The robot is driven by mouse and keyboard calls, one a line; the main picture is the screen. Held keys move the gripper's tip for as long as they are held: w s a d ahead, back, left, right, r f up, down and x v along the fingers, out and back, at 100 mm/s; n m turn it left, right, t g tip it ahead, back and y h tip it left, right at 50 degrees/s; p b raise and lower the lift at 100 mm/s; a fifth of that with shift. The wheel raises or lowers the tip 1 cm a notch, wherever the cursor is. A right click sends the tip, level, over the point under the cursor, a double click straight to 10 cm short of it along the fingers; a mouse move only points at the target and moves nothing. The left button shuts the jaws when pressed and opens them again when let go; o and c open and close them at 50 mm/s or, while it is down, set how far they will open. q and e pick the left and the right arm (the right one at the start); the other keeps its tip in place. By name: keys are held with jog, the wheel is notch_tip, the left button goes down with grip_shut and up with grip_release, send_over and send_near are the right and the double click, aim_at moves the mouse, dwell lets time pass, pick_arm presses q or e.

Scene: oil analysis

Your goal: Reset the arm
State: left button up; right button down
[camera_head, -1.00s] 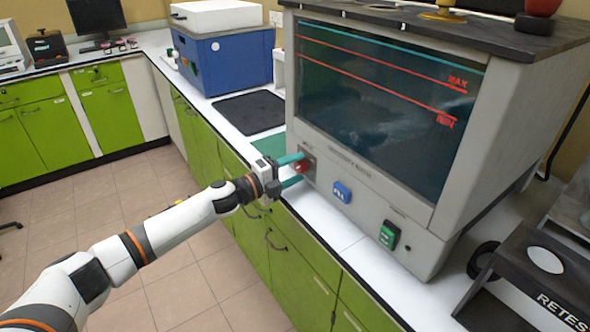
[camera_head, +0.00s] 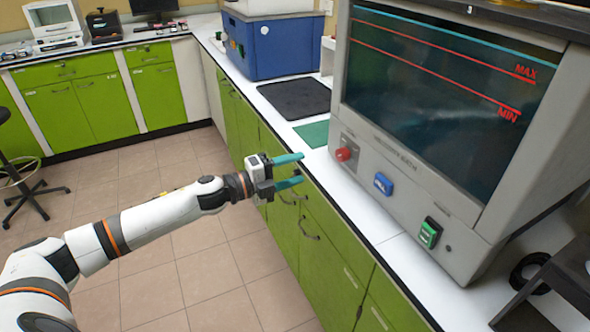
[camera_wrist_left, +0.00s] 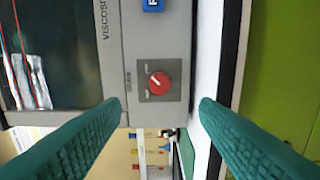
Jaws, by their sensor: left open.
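My left arm (camera_head: 150,222) reaches in from the lower left in the head view. Its gripper (camera_head: 300,169) has two teal fingers, open and empty, in front of the counter edge. The fingers are apart from the grey viscosity bath (camera_head: 405,200) and its red knob (camera_head: 343,154). In the left wrist view the open fingers (camera_wrist_left: 160,115) frame the lower part, and the red knob (camera_wrist_left: 160,83) sits ahead between and above them. The right gripper is not in view.
The bath also has a blue switch (camera_head: 383,184) and a green switch (camera_head: 430,232). A white counter (camera_head: 268,95) over green cabinets (camera_head: 300,250) runs beside the arm. A blue box (camera_head: 275,48) stands farther back. Open tiled floor (camera_head: 190,265) lies left of the cabinets. A black stool (camera_head: 30,185) is at the left.

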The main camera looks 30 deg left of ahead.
pick_arm(q)
jog(key=a+f+n+y+p, duration=0.1)
jog(key=a+f+n+y, duration=0.3)
jog(key=f, duration=0.6)
jog(key=a+f+n+y+p, duration=0.1)
jog(key=a+f+n+y, duration=0.15)
jog(key=f+n, duration=0.55)
jog(key=s+a+f+n+g+y, duration=0.1)
jog(key=s+f+n+g+y, duration=0.1)
jog(key=s+f, duration=0.5)
jog(key=s+f+n+g+y, duration=0.1)
jog(key=s+f+n+y, duration=0.15)
jog(key=f, duration=0.85)
jog(key=s+d+f+n+g+p, duration=0.1)
jog(key=s+d+f+n+g, duration=0.15)
jog(key=s+f, duration=0.7)
jog(key=s+d+f+n+g+p, duration=0.1)
jog(key=s+d+f+g, duration=0.15)
jog(key=s+f, duration=0.65)
jog(key=s+d+f+n+g, duration=0.1)
jog(key=s+d+g, duration=0.1)
jog(key=s, duration=0.9)
jog(key=s+d+f+n+g, duration=0.1)
jog(key=s+d+n+g, duration=0.1)
jog(key=s, duration=1)
jog(key=shift+s+d+f+g+p, duration=0.3)
jog(key=shift+d+g, duration=0.3)
jog(key=shift+d, duration=0.6)
